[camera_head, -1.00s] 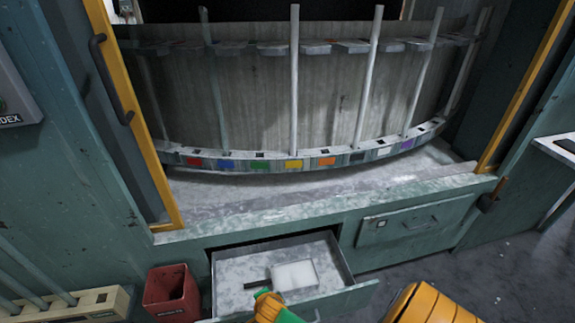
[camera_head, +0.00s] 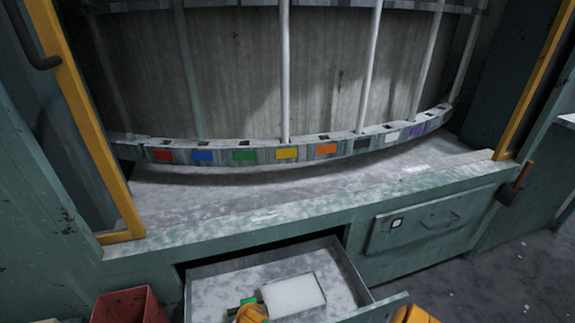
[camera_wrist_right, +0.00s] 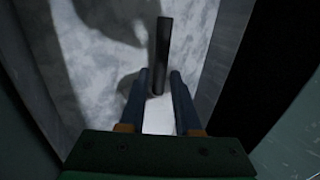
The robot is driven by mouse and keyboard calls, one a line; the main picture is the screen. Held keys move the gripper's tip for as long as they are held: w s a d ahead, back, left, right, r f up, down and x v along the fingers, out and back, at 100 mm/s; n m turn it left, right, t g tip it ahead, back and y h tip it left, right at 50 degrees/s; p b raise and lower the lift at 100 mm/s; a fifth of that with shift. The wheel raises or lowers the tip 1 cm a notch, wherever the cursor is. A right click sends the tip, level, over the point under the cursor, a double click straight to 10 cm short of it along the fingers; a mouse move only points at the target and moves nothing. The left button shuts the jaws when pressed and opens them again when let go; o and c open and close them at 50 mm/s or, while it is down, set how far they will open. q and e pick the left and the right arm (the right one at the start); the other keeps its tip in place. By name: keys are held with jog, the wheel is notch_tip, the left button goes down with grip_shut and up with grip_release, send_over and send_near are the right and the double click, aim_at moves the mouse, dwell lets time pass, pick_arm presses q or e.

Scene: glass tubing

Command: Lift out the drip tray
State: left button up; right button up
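A white rectangular piece (camera_head: 294,295), apparently the drip tray, lies in an open grey drawer (camera_head: 352,268). A dark bar (camera_wrist_right: 162,48), apparently its handle, shows in the right wrist view. My right gripper (camera_head: 247,306) is inside the drawer at the left end of the white piece. In the right wrist view, the blue fingers of my right gripper (camera_wrist_right: 160,82) stand either side of the bar's near end, with gaps visible on both sides. A white patch (camera_wrist_right: 157,120) shows between the fingers. The contact height is unclear. My left gripper is out of view.
A red bin (camera_head: 128,305) stands left of the drawer. A closed panel with a handle (camera_head: 430,220) is to its right. Above is a ledge (camera_head: 250,215) and a curved rack (camera_head: 225,155) with coloured labels and upright glass tubes (camera_head: 284,70). The drawer walls surround my right gripper.

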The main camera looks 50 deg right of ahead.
jog(key=b+x, duration=0.3)
jog(key=x, duration=0.2)
jog(key=shift+a+f, duration=0.1)
jog(key=shift+f, duration=0.1)
jog(key=shift+w, duration=0.1)
jog(key=shift+r, duration=0.1)
grip_shut()
dwell(0.9)
